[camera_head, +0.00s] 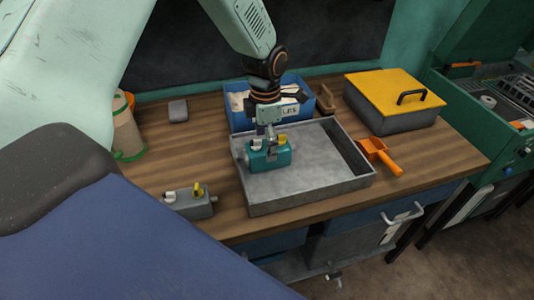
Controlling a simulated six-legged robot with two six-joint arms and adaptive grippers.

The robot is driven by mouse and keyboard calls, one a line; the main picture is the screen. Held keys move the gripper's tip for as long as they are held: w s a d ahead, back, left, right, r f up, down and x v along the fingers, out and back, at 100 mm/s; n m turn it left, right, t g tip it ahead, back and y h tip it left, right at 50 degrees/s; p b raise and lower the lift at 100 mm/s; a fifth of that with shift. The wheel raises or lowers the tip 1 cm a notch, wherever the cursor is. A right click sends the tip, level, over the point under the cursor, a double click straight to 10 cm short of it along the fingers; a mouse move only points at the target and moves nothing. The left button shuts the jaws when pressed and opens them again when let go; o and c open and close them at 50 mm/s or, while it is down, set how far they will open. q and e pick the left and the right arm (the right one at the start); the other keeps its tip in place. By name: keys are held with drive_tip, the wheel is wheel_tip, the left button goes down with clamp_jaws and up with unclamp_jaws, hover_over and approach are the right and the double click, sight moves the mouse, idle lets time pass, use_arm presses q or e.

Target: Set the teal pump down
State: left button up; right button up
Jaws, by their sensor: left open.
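The teal pump (273,158) sits at the left end of the shallow grey tray (318,193) on the wooden bench. My right gripper does not show.
A grey pump-like block (190,203) lies left of the tray. A blue bin (238,121) stands behind it. An orange scoop (379,155) lies to the right, near a yellow-lidded box (393,100). The tray's middle and right are empty.

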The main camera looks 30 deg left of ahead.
use_arm(q)
drive_tip(key=shift+w+d+f, duration=0.15)
drive_tip(key=shift+f, duration=0.55)
drive_tip(key=shift+w+d+f, duration=0.15)
drive_tip(key=shift+f, duration=0.5)
drive_tip(key=shift+s+a+r, duration=0.1)
drive_tip(key=shift+s+a, duration=0.1)
drive_tip(key=shift+s, duration=0.05)
drive_tip(key=shift+c, duration=1.1)
drive_tip(key=shift+w+d, duration=0.2)
drive_tip(key=c, duration=0.6)
drive_tip(key=shift+s+a, duration=0.15)
drive_tip(key=c, duration=0.4)
drive_tip(key=shift+w, duration=0.2)
clamp_jaws()
